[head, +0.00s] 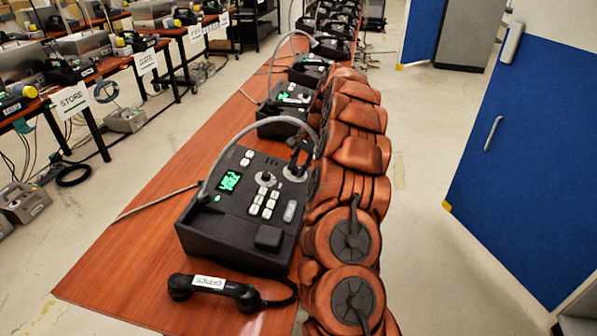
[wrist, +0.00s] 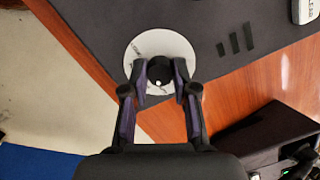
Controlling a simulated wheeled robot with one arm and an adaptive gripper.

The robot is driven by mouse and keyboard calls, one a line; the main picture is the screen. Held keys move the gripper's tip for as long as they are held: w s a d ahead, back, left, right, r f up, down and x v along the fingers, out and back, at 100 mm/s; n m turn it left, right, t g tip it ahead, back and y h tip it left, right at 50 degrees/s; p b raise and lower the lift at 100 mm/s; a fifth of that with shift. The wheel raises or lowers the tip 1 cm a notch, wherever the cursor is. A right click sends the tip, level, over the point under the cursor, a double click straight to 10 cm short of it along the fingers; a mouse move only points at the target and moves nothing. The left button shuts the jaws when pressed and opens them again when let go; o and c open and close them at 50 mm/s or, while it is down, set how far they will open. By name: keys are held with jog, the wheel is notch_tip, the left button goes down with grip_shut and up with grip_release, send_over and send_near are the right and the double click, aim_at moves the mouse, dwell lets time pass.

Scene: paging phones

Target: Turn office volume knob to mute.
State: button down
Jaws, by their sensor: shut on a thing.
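The nearest black desk phone (head: 240,215) sits on the wooden table, with a lit green display and pale buttons. Its handset (head: 215,287) lies in front of it, with a white label I cannot read clearly. A black round knob (wrist: 160,72) on a white dial plate (wrist: 158,41) shows in the wrist view, with a white dot on its lower edge. My gripper (wrist: 161,84) is shut on this knob, one finger on each side. In the head view my gripper (head: 298,160) is at the phone's upper right corner and hides most of that knob.
Another dial (head: 265,179) is left of my gripper. A grey cable (head: 240,132) arches over the phone. More phones (head: 285,110) stand farther along the table (head: 150,225). A table with a STORE sign (head: 71,100) is at left. Open floor and a blue door (head: 530,150) are at right.

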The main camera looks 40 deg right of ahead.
jog(key=shift+w+n+b, duration=0.1)
jog(key=shift+n+b, duration=0.4)
jog(key=shift+n, duration=0.6)
jog(key=shift+r, duration=0.1)
jog(key=c, duration=0.9)
grip_release()
jog(key=v, duration=1.1)
jog(key=shift+w+d+r, duration=0.15)
jog(key=shift+w+r, duration=0.05)
jog(key=shift+r, duration=0.1)
jog(key=shift+r, duration=0.1)
